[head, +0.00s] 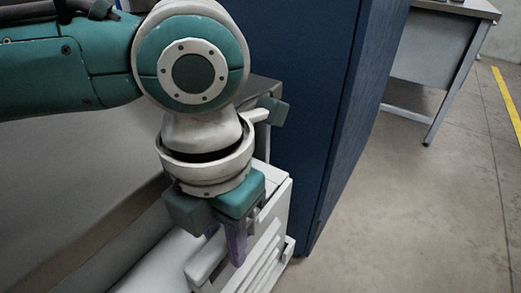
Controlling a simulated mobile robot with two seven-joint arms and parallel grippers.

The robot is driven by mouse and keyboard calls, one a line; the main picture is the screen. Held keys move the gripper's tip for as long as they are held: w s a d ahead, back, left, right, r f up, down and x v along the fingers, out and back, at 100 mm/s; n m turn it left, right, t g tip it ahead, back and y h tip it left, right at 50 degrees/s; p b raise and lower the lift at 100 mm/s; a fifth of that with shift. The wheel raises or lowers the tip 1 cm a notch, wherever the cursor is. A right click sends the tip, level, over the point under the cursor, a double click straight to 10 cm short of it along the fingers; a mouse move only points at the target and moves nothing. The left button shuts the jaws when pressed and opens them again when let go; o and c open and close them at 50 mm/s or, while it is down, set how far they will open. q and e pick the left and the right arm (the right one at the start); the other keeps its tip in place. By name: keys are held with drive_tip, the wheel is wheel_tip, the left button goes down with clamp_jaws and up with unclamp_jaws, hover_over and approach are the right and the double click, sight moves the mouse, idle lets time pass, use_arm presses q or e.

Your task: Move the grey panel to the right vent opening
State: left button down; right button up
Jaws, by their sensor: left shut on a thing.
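My left gripper (225,243) points down at the lower middle of the head view, with purple fingers below a teal body. It is shut on a pale grey piece (205,262), which looks like part of the grey panel. The rest of that piece is cut off by the picture's lower edge or hidden by the fingers. Beside it on the right is a white slatted vent face (263,257) on the machine. I cannot tell the separate vent openings apart. My right gripper is not in view.
A tall dark blue cabinet (305,90) stands right behind the white machine, close to my gripper. A grey table (435,50) stands farther back on the right. The concrete floor (410,210) on the right is clear, with a yellow line (507,100).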

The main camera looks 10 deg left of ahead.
use_arm(q)
drive_tip(key=shift+f, duration=0.2)
drive_tip(key=c, duration=0.6)
unclamp_jaws()
wheel_tip(320, 180, up, 10)
drive_tip(key=p, duration=0.3)
